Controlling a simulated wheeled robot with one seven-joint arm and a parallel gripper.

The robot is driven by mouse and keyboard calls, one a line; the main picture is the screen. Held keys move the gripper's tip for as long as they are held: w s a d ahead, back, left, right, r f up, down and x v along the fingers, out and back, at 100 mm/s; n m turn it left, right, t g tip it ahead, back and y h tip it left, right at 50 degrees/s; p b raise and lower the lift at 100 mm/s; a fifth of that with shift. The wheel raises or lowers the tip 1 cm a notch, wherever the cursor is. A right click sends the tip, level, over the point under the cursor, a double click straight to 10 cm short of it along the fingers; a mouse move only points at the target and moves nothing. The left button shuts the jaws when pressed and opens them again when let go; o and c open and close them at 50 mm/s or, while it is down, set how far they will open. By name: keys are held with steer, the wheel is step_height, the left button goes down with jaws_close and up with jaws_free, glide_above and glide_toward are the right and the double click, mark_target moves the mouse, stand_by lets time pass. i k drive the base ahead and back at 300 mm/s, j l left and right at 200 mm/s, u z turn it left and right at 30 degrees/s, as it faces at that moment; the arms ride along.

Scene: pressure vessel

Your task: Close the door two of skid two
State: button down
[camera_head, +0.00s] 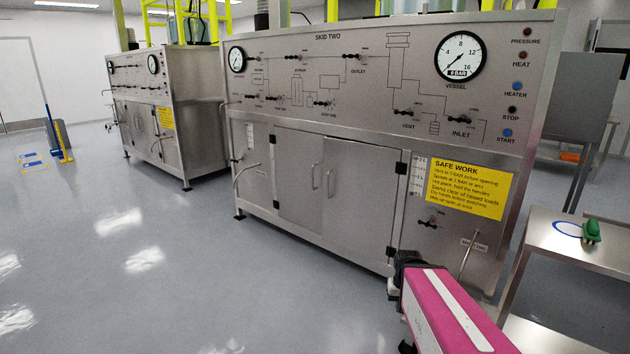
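Skid two (330,90) is a steel cabinet in the middle, with its name at the top of the panel. Below the panel are two grey doors side by side, a left door (293,180) and a right door (358,205). Each has an upright bar handle near where they meet, the left handle (313,177) and the right handle (329,182). No door number is readable, and I cannot tell whether either stands slightly ajar. My pink arm (447,308) reaches in from the bottom right. Its dark end (408,262) is right of the doors; no fingers can be made out.
A yellow safety sign (466,188) and a pipe handle (468,252) are on the skid's right part. Another skid (160,115) stands at the left. A steel table (545,245) with a green object (591,231) is at the right. The floor before the doors is clear.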

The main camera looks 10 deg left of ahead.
mark_target(361, 182)
steer(key=i+j, duration=0.1)
steer(key=j, duration=0.25)
steer(key=i+j, duration=0.1)
steer(key=j, duration=0.25)
steer(key=i+j, duration=0.1)
steer(key=j, duration=0.25)
steer(key=i+j, duration=0.1)
steer(key=j, duration=0.25)
